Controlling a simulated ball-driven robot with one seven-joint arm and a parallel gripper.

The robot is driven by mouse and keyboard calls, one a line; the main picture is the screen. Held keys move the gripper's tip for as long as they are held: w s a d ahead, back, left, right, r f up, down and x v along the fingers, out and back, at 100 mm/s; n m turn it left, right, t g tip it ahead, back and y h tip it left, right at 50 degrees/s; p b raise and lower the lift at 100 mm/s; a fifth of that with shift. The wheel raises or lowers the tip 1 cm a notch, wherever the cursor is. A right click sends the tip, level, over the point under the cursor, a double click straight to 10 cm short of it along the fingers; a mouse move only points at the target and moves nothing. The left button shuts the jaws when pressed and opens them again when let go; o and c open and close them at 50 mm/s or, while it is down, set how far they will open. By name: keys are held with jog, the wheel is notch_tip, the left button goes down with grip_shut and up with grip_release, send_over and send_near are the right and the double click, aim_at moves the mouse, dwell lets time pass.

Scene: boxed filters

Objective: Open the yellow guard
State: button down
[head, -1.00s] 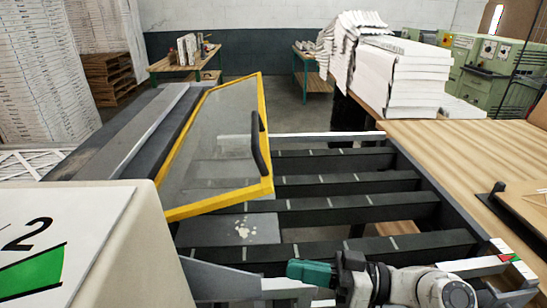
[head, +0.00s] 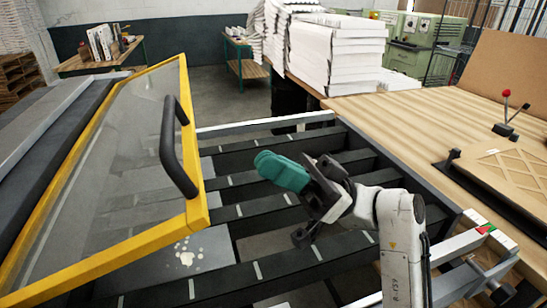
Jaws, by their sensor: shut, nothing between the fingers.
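The yellow guard (head: 196,212) is a yellow frame around a clear panel, on the left in the head view. It stands tilted up at an angle over the dark slatted bed. Its black curved handle (head: 174,150) is on the right side of the frame. My gripper (head: 262,163), with teal fingers, is in the middle over the slats, right of the handle and apart from it. Its fingers point left toward the handle. It is shut and empty.
Dark slats (head: 285,205) run under my arm. A wooden table (head: 420,115) with a red-knobbed lever (head: 506,118) is at the right. White stacks (head: 335,55) stand behind. There is free space between my gripper and the handle.

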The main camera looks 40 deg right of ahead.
jog(key=p+x, duration=0.5)
jog(key=x, duration=0.5)
jog(key=shift+a+r, duration=0.2)
jog(key=shift+r, duration=0.05)
jog(key=shift+w, duration=0.2)
